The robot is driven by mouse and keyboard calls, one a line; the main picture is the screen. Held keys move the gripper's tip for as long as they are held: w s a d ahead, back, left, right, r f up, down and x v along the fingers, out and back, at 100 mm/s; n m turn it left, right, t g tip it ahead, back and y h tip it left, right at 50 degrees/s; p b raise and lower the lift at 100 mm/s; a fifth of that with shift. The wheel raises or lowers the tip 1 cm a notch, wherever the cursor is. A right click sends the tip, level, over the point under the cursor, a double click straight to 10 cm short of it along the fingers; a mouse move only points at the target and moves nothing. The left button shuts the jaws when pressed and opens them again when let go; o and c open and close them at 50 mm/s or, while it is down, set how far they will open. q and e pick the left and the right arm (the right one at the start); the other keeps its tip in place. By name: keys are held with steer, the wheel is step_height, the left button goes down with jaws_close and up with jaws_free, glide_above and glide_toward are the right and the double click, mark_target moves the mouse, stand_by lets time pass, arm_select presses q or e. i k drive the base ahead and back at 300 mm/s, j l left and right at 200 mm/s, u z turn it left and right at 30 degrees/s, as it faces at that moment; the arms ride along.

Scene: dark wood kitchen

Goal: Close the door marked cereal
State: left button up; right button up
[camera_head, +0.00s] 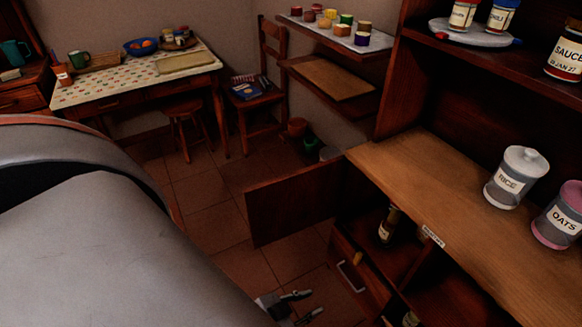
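A dark wood cabinet door (294,204) stands swung open on the left side of the lower cabinet, under the light wood counter. I see no cereal marking on its visible face. A small white label (432,236) is on the counter's front edge; its text is too small to read. My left gripper (305,305) is at the bottom edge of the view, below the door and apart from it in the picture. Its two fingertips are spread and nothing shows between them. My large grey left arm fills the lower left. My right gripper is not in view.
Inside the open cabinet stands a dark bottle (388,226). Below is a drawer front with a white handle (350,277). Jars marked rice (509,187) and oats (563,219) stand on the counter. Tiled floor (215,220) is clear left of the door.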

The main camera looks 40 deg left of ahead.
mark_target(278, 209)
steer(key=j, duration=2)
steer(key=k+j, duration=0.1)
steer(key=j, duration=1.85)
steer(key=j+z, duration=0.4)
steer(key=k+j+z, duration=0.1)
steer(key=z, duration=0.25)
steer(key=j+z, duration=0.1)
steer(key=z, duration=0.3)
